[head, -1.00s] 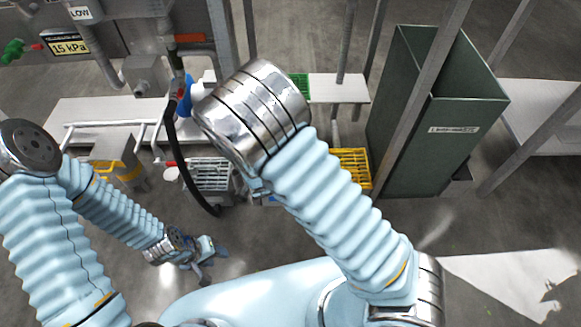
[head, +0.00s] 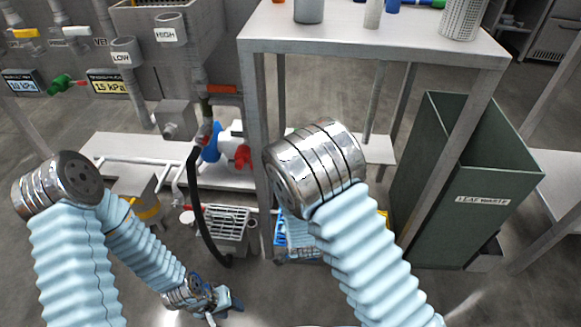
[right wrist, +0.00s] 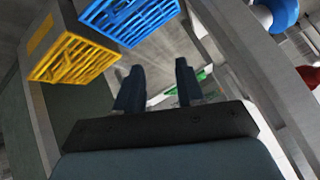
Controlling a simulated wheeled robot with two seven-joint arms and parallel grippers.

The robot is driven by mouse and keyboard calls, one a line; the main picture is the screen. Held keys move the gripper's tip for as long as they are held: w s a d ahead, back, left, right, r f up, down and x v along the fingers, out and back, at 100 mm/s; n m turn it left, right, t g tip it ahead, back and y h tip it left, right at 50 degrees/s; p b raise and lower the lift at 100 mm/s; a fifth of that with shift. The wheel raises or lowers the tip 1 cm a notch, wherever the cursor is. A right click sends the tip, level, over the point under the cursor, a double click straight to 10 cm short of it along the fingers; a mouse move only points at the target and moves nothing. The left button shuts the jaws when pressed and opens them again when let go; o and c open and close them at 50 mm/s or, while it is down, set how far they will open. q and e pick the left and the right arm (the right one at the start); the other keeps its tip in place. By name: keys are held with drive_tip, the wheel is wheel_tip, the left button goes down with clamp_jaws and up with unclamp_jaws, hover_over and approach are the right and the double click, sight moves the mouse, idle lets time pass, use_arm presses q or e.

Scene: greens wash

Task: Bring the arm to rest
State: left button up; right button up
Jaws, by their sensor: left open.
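My left arm comes in from the left in the head view, bent at a metal elbow. Its gripper (head: 222,304) hangs low over the grey floor, open, with nothing seen in it.
A metal table (head: 370,40) stands ahead, behind my right arm. A green leaf waste bin (head: 480,205) is at right. A yellow crate (right wrist: 75,55) and a blue crate (right wrist: 130,15) are near my right gripper. A black hose (head: 197,215) hangs by the pipes.

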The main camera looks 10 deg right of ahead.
drive_tip(key=s+d+f+n+g+y+p, duration=0.1)
drive_tip(key=s+f+n+g+y, duration=0.1)
drive_tip(key=s, duration=0.7)
drive_tip(key=s+d+f+n+g+y+p, duration=0.1)
drive_tip(key=s+f+n+g+y+p, duration=0.1)
drive_tip(key=s+g, duration=0.4)
drive_tip(key=s+f+n+y, duration=0.1)
drive_tip(key=s+f, duration=0.1)
drive_tip(key=s, duration=0.2)
drive_tip(key=shift+d+f, duration=0.3)
drive_tip(key=shift+d, duration=0.1)
